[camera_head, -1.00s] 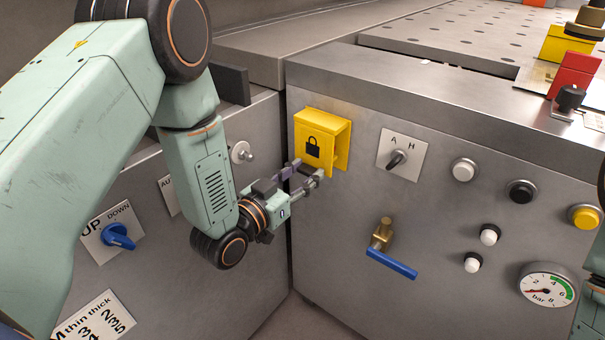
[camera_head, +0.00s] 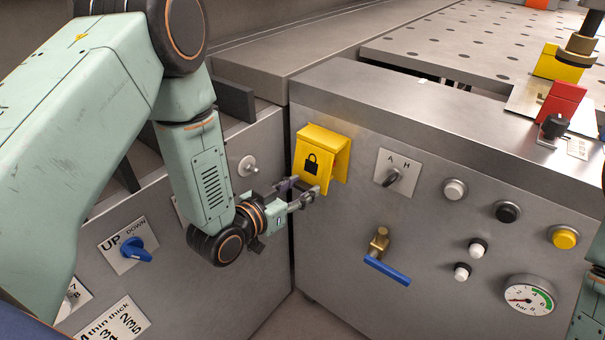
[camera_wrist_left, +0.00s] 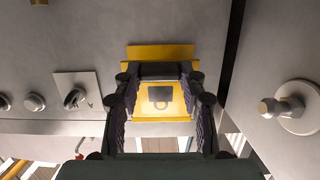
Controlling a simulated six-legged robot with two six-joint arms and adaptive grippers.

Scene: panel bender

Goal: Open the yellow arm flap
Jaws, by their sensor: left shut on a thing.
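The yellow arm flap (camera_head: 313,150), marked with a black padlock, slopes out from the grey panel at its hinged top edge. A gap shows behind its right side. My left gripper (camera_head: 303,192) is at the flap's lower edge, with its fingers on either side of it. In the left wrist view the flap (camera_wrist_left: 160,52) and its padlock mark lie between the two fingers of my left gripper (camera_wrist_left: 160,74), which is shut on it. My right gripper is out of view.
Right of the flap is an A/H selector (camera_head: 393,178). Below it is a blue-handled valve (camera_head: 387,268). Several buttons and a pressure gauge (camera_head: 529,296) are further right. A metal knob (camera_head: 248,166) and a blue UP/DOWN switch (camera_head: 135,248) are on the left panel.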

